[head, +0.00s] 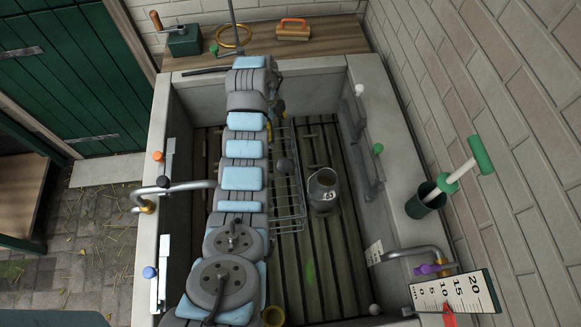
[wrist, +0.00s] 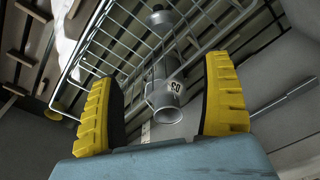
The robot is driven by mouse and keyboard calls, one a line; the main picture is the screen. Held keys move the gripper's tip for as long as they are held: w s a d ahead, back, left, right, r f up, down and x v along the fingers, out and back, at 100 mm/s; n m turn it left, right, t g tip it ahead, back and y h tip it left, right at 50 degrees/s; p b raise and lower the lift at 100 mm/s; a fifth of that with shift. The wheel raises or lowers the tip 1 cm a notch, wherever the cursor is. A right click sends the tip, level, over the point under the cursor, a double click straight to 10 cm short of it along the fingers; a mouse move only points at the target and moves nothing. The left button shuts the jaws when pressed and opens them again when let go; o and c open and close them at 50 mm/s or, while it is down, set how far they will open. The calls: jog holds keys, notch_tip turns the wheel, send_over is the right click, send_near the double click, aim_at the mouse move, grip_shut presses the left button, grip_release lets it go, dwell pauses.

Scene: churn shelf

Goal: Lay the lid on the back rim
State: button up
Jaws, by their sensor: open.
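A grey churn (head: 323,190) with a number label stands on the slatted trough floor, right of the wire rack. The churn also shows in the wrist view (wrist: 164,90), seen between my fingers but beyond them. A small round grey piece (head: 284,166) shows at the rack; it may be the lid, but I cannot be sure. A similar grey piece (wrist: 161,16) appears at the top of the wrist view. The back rim (head: 310,65) of the trough is largely bare at its right. My gripper (wrist: 161,105) is open and empty, its yellow pads apart; my arm partly hides it in the head view.
The wire rack (head: 289,200) stands in the trough beside my arm. A wooden bench (head: 340,38) behind the back rim holds an orange-handled brush (head: 293,29) and a yellow coil (head: 233,36). Taps (head: 425,252) and small knobs line the side rims. The right trough floor is mostly clear.

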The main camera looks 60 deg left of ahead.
jog(key=b, duration=0.8)
send_near(281, 162)
jog(key=f, duration=0.2)
jog(key=f+b, duration=0.1)
jog(key=f, duration=0.2)
jog(key=w+d+f+b, duration=0.1)
jog(key=f, duration=0.1)
jog(key=shift+f, duration=0.25)
jog(key=shift+s+d+f+b, duration=0.15)
jog(key=shift+f+b, duration=0.85)
jog(key=shift+f, duration=1.25)
jog(key=shift+d+f, duration=0.1)
jog(key=shift+f, duration=0.4)
jog(key=c, duration=0.9)
